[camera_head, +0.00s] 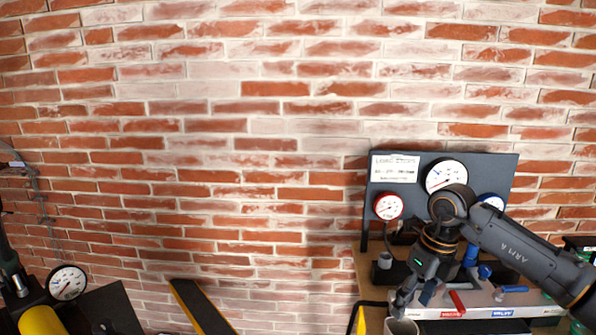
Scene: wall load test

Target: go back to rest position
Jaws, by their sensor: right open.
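My right arm comes in from the right edge, in front of a dark gauge panel. My right gripper (402,303) points down and to the left and is open. Its fingertips are just above a grey cup-like thing (401,327) at the bottom edge; I cannot tell whether they touch it. Nothing is clearly seen held between the fingers. My left gripper does not show.
The dark panel (377,218) carries a white label (395,168) and several gauges. Below it, a bench holds a red-handled valve (457,302) and a blue-handled one (511,289). A gauge (67,283) and yellow cylinder (41,321) stand lower left. The brick wall (220,130) lies behind.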

